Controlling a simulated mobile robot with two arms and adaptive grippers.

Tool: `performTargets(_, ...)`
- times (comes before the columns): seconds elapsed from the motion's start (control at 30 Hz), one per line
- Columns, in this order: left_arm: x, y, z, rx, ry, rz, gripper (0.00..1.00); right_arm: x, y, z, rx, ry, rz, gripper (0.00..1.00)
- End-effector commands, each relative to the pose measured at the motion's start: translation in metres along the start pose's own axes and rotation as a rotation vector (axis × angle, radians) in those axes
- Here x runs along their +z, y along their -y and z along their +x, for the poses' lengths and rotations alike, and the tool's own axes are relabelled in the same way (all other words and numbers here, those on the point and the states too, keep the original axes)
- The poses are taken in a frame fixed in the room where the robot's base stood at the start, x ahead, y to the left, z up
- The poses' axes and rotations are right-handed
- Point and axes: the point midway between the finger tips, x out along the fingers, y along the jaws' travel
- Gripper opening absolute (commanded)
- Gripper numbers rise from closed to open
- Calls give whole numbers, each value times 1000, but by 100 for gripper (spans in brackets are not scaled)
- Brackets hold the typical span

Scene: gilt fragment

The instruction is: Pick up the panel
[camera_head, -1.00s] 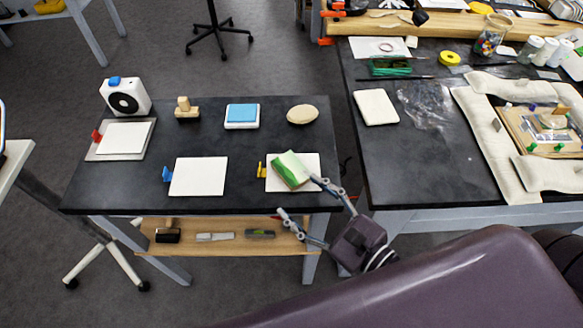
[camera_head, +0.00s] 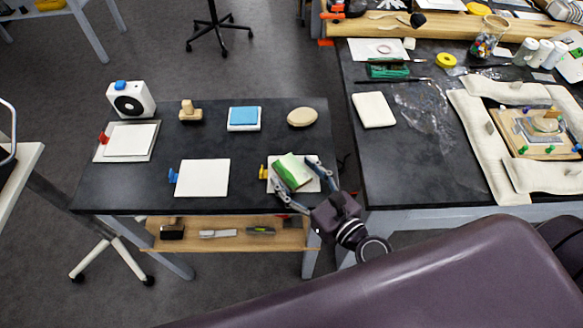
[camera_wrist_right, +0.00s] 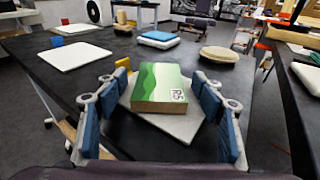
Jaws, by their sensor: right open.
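The panel (camera_head: 292,171), a thick block with a green and pale-green painted face and light brown edges, lies on a white tile at the right front of the dark table. In the right wrist view the panel (camera_wrist_right: 163,88) sits straight ahead, with a small black-and-white marker on its near right corner. My right gripper (camera_head: 303,184) is open, reaching in from the table's front edge. Its blue-padded fingers (camera_wrist_right: 160,97) stand to the left and right of the panel, with gaps visible on both sides. My left gripper is not in view.
The white tile (camera_wrist_right: 180,127) under the panel has a yellow clip (camera_head: 263,172) at its left. A white tile (camera_head: 202,178) with a blue clip lies left. An oval tan pad (camera_head: 302,117) and a blue-topped block (camera_head: 244,117) sit behind. A second table (camera_head: 420,165) stands right.

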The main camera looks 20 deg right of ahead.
Motion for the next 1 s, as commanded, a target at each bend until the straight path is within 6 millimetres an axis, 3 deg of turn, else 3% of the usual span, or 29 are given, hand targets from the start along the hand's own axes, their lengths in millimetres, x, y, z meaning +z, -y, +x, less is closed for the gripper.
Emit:
performTargets(0.2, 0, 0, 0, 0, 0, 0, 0, -1, 0, 0, 1, -1, 0, 61)
performTargets(0.6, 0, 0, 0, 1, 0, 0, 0, -1, 0, 0, 1, -1, -1, 17)
performTargets(1.0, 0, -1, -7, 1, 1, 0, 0, 6, -1, 0, 1, 0, -1, 17)
